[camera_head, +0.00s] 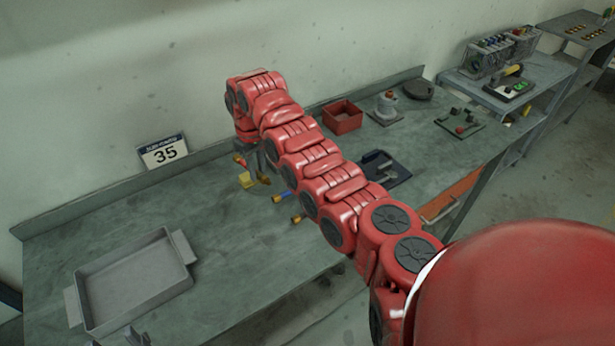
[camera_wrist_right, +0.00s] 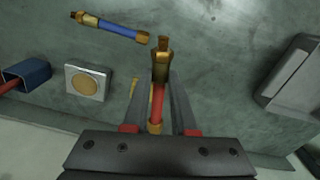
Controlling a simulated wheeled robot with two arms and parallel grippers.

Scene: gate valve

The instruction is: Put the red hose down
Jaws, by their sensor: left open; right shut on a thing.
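The red hose (camera_wrist_right: 157,103) has brass ends and lies between the fingers of my right gripper (camera_wrist_right: 158,112), which is shut on it. I cannot tell whether the hose touches the bench. A blue hose (camera_wrist_right: 118,28) with brass ends lies on the bench close by. My left gripper (camera_head: 132,337) shows only its dark fingertips at the bottom left edge, open, near the grey tray.
A red bin (camera_head: 342,117), a dark blue holder (camera_head: 384,167) and several parts stand to the right. Bare bench lies between tray and right gripper.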

